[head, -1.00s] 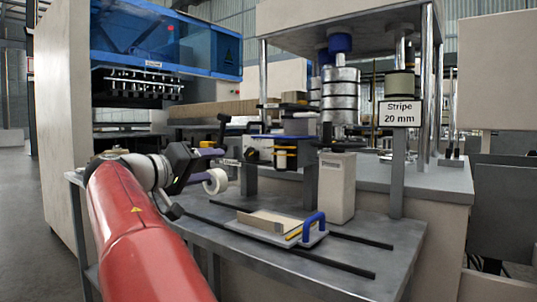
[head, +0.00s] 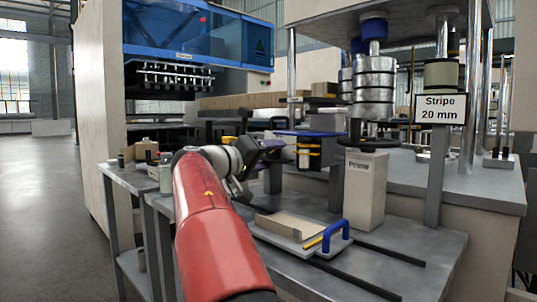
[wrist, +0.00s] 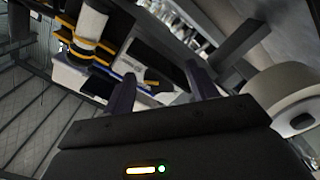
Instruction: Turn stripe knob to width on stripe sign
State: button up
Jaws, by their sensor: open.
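The stripe sign (head: 441,108) is a white plate in the head view, upper right, on a grey post. It reads "Stripe 20 mm". I cannot pick out the stripe knob with certainty; a dark assembly with yellow-and-black bands (head: 309,155) stands left of the post. My gripper (head: 274,147) is at the end of my red arm, left of that assembly, and looks apart from it. In the wrist view my gripper (wrist: 162,90) shows two purple fingers, spread and with nothing held. Yellow-and-black banded parts (wrist: 88,45) lie beyond its left finger.
A pale box marked "Prime" (head: 364,190) stands on the grey bench. In front of it is a tray with a blue handle (head: 337,236). Stacked metal cylinders (head: 374,87) are behind. A side table (head: 125,180) holds small items at left. Open floor lies far left.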

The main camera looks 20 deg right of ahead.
jog(key=shift+d, duration=0.1)
jog(key=c, duration=1)
jog(key=n, duration=0.2)
jog(key=n+p, duration=0.1)
jog(key=n, duration=0.1)
jog(key=n+p, duration=0.1)
jog(key=n, duration=0.1)
jog(key=shift+r+n, duration=0.25)
jog(key=shift+n, duration=0.05)
jog(key=n+p, duration=0.3)
jog(key=n, duration=0.2)
dwell(0.3)
jog(key=o, duration=1)
